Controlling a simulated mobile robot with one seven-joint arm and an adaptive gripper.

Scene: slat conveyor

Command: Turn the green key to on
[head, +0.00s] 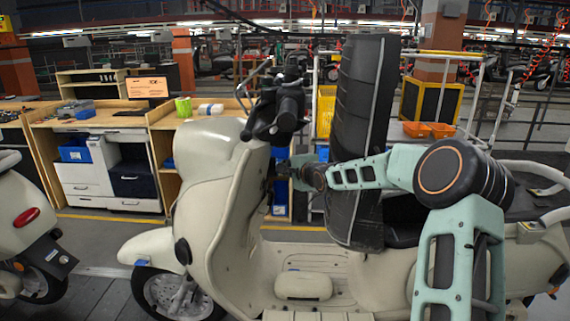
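A cream scooter (222,205) stands side-on in the middle of the head view, its handlebar (278,112) above the front leg shield. My arm reaches in from the right, and my small dark gripper (274,171) is at the inner face of the leg shield, below the handlebar. The fingertips are very close to the shield or touching it; I cannot tell which. The fingers are too small and dark to show whether they are open or shut. I cannot make out the green key; the gripper may cover that spot.
A tall black ribbed part (365,125) rises behind my forearm, close to it. Another cream scooter (22,225) stands at the left edge. Wooden workbenches (98,120) with a white drawer cabinet (85,172) and a green mug (183,107) are behind. Orange bins (430,130) sit at the back right.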

